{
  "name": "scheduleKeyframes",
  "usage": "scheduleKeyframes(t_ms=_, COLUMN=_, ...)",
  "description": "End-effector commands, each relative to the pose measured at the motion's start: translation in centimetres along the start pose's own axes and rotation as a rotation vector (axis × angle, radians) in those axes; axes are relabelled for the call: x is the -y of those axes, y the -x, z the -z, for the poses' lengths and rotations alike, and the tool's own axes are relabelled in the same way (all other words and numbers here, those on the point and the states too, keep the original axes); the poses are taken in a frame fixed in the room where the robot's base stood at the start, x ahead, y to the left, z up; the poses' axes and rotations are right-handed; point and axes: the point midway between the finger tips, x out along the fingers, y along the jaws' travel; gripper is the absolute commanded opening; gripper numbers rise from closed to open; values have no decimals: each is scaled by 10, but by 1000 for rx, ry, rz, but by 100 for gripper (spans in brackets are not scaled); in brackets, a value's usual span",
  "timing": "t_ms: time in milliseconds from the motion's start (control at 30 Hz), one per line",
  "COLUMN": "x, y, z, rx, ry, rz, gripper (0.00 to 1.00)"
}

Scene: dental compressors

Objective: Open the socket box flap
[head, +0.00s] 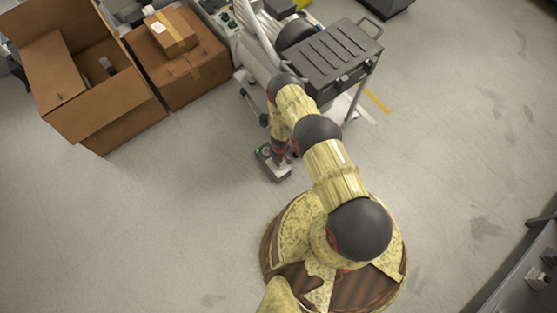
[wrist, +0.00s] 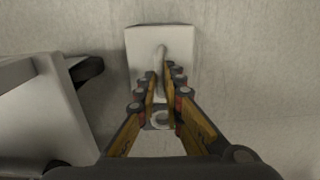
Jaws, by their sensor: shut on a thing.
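The socket box (head: 279,173) is a small grey box with a green light on its left side, low beside the wheeled machine in the head view. In the wrist view its pale rectangular flap (wrist: 138,43) faces the camera, with a narrow raised grip (wrist: 161,53) down its middle. My gripper (wrist: 162,72) reaches over the flap with one finger on each side of this grip, shut on it. A round grey ring (wrist: 161,118) shows between the fingers. In the head view my arm partly covers the box, and I cannot tell the flap's angle.
A wheeled machine with a dark ribbed case (head: 326,58) stands just behind the box. An open carton (head: 95,95) and a closed carton (head: 185,70) stand at the upper left. A grey unit (head: 520,275) is at the lower right. The floor left of the box is clear.

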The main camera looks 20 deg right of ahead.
Motion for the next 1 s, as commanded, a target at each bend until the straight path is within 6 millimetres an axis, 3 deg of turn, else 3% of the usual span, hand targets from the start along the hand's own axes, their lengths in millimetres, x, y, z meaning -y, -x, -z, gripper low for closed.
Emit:
scheduleKeyframes(t_ms=33, x=-6, y=8, z=5, rx=-9, ry=-2, rz=15, gripper=0)
scheduleKeyframes(t_ms=300, x=-17, y=10, z=4, rx=-5, ry=-2, rz=134, gripper=0)
scheduleKeyframes(t_ms=800, x=-20, y=10, z=3, rx=-5, ry=2, rz=186, gripper=0)
scheduleKeyframes(t_ms=833, x=-20, y=10, z=3, rx=-5, ry=2, rz=186, gripper=10)
scheduleKeyframes(t_ms=1000, x=-20, y=10, z=3, rx=-4, ry=2, rz=187, gripper=19)
